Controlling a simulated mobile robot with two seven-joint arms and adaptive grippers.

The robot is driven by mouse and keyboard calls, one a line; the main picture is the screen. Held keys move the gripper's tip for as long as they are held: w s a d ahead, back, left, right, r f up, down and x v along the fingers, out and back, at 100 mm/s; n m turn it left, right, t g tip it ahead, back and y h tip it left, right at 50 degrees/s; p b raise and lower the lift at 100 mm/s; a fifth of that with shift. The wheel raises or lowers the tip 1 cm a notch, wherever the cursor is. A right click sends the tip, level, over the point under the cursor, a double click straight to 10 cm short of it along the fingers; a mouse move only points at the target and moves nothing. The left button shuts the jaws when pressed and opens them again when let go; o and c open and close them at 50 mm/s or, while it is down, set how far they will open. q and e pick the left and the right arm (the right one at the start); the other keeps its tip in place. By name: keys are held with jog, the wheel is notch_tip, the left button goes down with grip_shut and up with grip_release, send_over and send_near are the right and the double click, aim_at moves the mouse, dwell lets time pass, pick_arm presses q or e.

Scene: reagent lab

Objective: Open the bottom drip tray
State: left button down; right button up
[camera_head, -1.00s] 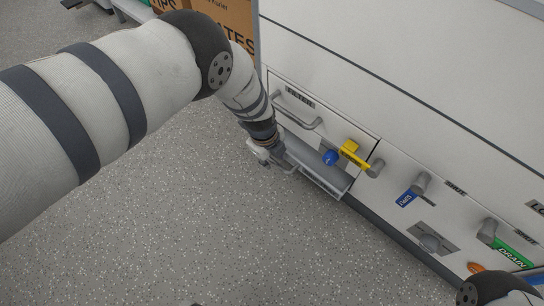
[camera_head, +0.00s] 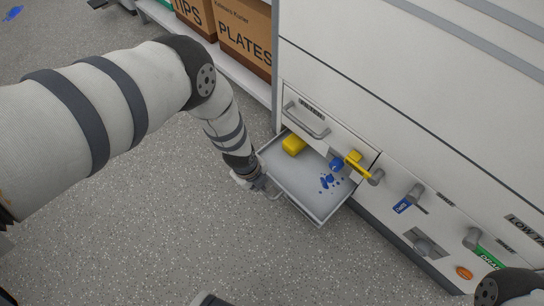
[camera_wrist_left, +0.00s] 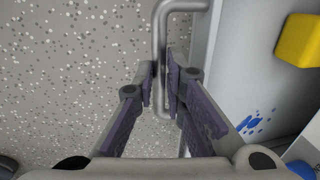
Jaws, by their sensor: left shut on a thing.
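The bottom drip tray (camera_head: 285,172) stands pulled out of the white cabinet, below the drawer front with the bar handle. Its inside shows a yellow block (camera_head: 294,145) and blue spots (camera_head: 328,181). My left gripper (camera_head: 266,186) is at the tray's outer front edge. In the left wrist view its fingers (camera_wrist_left: 165,88) are shut on the tray's grey bar handle (camera_wrist_left: 160,40). The tray's inside (camera_wrist_left: 228,75), the yellow block (camera_wrist_left: 300,40) and the blue spots show right of the fingers. My right gripper is out of view; only part of that arm shows at bottom right.
A labelled drawer front with a handle (camera_head: 306,122) is above the tray. Cardboard boxes (camera_head: 243,35) stand on a shelf behind. The speckled floor (camera_head: 160,230) in front is clear.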

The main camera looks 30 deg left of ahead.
pick_arm(q)
jog(key=s+a+p, duration=0.4)
jog(key=s, duration=0.8)
jog(key=shift+a, duration=0.25)
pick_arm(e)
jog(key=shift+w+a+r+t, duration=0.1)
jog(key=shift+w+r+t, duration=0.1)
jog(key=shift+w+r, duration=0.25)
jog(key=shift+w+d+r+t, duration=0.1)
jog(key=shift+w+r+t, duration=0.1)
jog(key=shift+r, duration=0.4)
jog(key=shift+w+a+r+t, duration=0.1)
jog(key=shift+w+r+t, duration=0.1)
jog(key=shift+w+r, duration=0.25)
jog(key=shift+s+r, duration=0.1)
pick_arm(q)
jog(key=c, duration=1.7)
grip_release()
jog(key=shift+o, duration=0.2)
notch_tip(320, 180, up, 12)
jog(key=s, duration=0.2)
jog(key=shift+a, duration=0.35)
